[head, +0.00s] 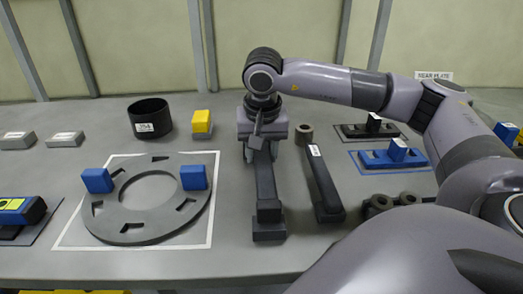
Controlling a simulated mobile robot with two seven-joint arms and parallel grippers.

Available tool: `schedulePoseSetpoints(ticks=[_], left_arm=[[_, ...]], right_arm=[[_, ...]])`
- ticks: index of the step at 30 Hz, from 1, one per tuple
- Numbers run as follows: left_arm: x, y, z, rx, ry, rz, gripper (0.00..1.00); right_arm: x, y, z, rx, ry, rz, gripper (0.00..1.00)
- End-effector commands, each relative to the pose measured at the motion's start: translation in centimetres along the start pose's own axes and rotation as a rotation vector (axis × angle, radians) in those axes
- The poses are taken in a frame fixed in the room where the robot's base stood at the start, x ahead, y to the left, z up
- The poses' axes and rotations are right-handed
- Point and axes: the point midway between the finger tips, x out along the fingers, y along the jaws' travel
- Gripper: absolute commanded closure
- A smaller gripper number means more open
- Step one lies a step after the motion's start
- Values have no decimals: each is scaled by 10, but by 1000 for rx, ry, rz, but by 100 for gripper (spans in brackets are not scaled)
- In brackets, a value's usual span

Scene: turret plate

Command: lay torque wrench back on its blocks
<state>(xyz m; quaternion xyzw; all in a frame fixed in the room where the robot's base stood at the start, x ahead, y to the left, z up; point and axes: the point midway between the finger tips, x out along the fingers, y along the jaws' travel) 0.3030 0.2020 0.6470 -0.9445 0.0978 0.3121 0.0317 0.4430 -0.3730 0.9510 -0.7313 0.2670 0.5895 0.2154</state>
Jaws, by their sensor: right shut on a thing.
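My right gripper (262,137) comes down from above at the middle of the bench, its fingers partly hidden by its wrist. It is shut on a long dark bar (266,180), which I take to be the torque wrench. The bar points toward me. Its thicker near end is over a dark block (269,234); I cannot tell whether they touch. The far end and any far block are hidden behind the gripper. My left gripper is not in view.
A grey ring plate (130,230) with blue blocks (97,180) is at left. A black cup (150,118) and yellow block (202,120) stand behind. Blue and black holders (380,160) are at right.

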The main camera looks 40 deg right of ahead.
Motion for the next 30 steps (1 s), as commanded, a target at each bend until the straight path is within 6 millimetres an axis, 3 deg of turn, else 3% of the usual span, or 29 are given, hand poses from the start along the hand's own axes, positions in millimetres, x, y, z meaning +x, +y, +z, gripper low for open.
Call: schedulePoseSetpoints(ticks=[25,26,28,30], left_arm=[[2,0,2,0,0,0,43],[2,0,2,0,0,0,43],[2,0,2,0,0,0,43],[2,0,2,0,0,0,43]], right_arm=[[2,-1,0,1,5,-5,100],[1,-1,-1,1,5,-5,53],[2,-1,0,1,4,-4,30],[2,0,0,1,3,-3,30]])
